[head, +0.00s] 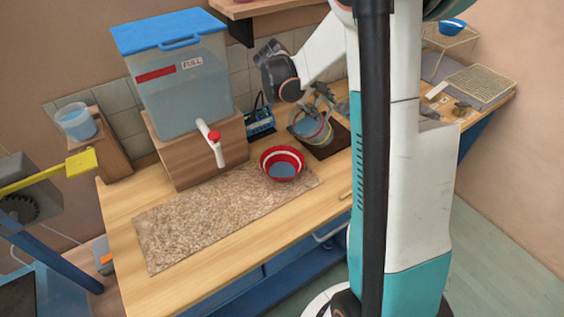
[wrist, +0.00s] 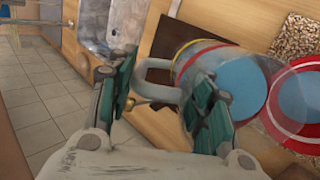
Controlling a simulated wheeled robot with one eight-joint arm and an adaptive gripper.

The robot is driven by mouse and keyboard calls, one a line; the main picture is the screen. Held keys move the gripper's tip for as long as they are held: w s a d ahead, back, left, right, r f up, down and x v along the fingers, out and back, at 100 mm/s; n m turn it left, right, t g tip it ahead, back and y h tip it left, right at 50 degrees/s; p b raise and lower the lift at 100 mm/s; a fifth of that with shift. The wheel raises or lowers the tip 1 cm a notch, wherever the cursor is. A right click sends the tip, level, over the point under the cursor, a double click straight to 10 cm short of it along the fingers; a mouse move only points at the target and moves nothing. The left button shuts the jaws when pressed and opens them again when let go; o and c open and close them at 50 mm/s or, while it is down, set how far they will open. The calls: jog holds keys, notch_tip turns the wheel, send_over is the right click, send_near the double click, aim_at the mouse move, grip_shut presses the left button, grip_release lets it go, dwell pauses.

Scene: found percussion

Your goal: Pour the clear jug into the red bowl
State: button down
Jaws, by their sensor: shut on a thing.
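The clear jug (head: 308,130) has a red and a yellow band and holds blue liquid. In the head view it is at the dark mat, behind and right of the red bowl (head: 268,157). My gripper (head: 321,97) is at the jug and shut on its handle. In the wrist view the jug's handle (wrist: 150,72) lies between the fingers of my gripper (wrist: 163,78), and the jug's mouth faces the red bowl (wrist: 276,122). The bowl has a white band and a blue-grey inside. I cannot tell whether the jug touches the mat.
A big water tank (head: 185,95) with a blue lid and a red-and-white tap stands on a wooden block (head: 190,155) left of the bowl. A speckled mat (head: 215,215) covers the counter front. A blue container (head: 75,122) stands far left. A wire rack (head: 480,82) is far right.

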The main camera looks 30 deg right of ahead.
jog(key=shift+s+a+h+b, duration=0.1)
jog(key=shift+a+h+b, duration=0.45)
jog(key=shift+h, duration=0.15)
dwell(0.4)
jog(key=shift+s+a+f+h+b, duration=0.15)
jog(key=shift+a+h+b, duration=0.55)
jog(key=shift+h+b, duration=0.45)
dwell(1.6)
jog(key=shift+s+a+m+t+h+b, duration=0.1)
jog(key=shift+a+m+t+h+b, duration=0.2)
jog(key=shift+a+h+b, duration=0.45)
dwell(2.9)
jog(key=shift+d, duration=0.2)
